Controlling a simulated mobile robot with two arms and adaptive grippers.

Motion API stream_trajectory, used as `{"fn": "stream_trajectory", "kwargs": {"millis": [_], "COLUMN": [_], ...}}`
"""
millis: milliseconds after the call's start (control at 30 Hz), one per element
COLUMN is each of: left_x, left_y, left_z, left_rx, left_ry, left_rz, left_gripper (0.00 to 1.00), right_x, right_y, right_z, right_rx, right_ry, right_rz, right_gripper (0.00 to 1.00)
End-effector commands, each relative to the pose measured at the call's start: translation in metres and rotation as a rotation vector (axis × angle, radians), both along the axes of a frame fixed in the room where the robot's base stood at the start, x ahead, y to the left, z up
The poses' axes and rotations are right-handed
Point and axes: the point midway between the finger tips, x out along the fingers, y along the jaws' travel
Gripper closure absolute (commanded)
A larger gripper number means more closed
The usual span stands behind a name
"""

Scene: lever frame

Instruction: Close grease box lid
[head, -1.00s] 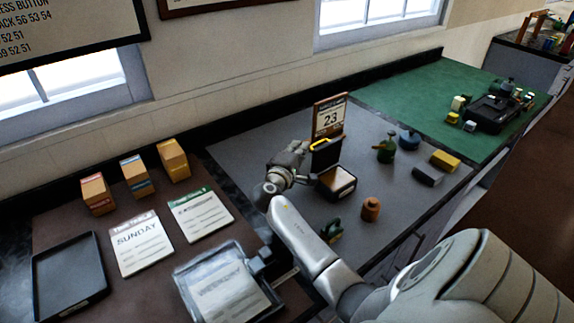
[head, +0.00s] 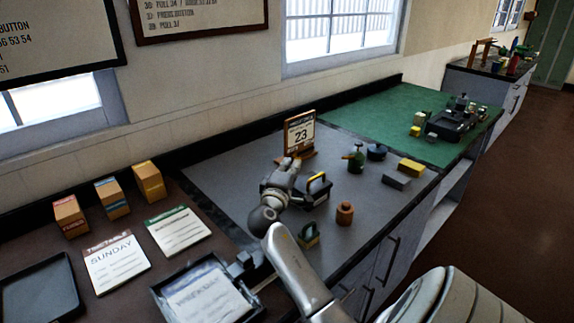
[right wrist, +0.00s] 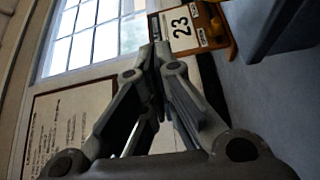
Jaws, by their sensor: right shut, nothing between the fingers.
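The grease box (head: 317,194) is a small dark box with a yellow handle (head: 316,178) on its lid, on the grey mat in the head view. The lid looks lowered over the box; whether it is fully seated is too small to tell. My right gripper (head: 290,165) is just left of and behind the box, with its fingers shut and empty. In the right wrist view the shut fingers (right wrist: 155,48) point toward the wall, and a dark blue-grey object (right wrist: 275,22), probably the box, is at the upper right. My left gripper is not in view.
A calendar (head: 300,134) on a wooden stand is close behind my right gripper.

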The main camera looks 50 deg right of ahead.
Motion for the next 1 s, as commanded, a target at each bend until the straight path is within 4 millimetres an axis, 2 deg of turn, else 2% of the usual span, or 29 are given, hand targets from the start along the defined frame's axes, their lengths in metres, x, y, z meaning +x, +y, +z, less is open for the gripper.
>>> {"fn": "stream_trajectory", "kwargs": {"millis": [500, 1000], "left_x": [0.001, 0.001], "left_y": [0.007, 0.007], "left_z": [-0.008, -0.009], "left_rx": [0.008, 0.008], "left_ry": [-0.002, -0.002], "left_rz": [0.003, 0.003], "left_gripper": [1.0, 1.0], "right_x": [-0.026, -0.031], "right_y": [0.003, 0.004], "right_z": [-0.014, -0.017], "right_rx": [0.001, 0.0], "right_ry": [0.0, 0.001], "right_rz": [0.0, 0.0], "right_gripper": [1.0, 1.0]}}
